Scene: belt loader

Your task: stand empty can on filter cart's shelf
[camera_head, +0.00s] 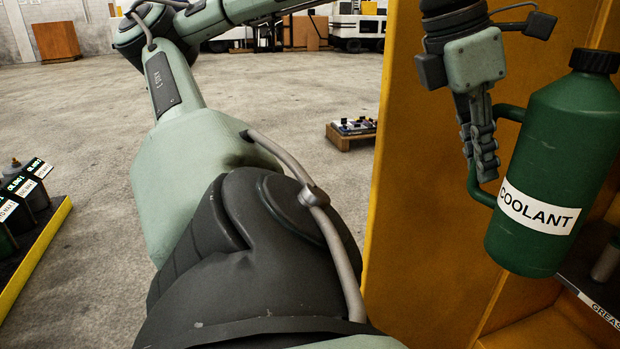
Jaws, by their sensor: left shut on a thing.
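A green can (560,170) with a black cap and a white COOLANT label is at the right of the head view, slightly tilted. My left gripper (483,160) points down from the top and is shut on the can's side handle. The can hangs in front of a yellow sheet-metal structure (425,220), likely the cart. At the lower right is a dark shelf or tray (585,262) with a partly visible GREASE label. The can's base appears clear of it, but the gap is hard to judge. My right gripper is not in view.
A yellow-edged tray (45,255) with several dark labelled containers stands at the lower left. A small grey cylinder (606,260) stands on the dark shelf. A low wooden pallet (350,138) with small items sits on the floor behind. The concrete floor between is open.

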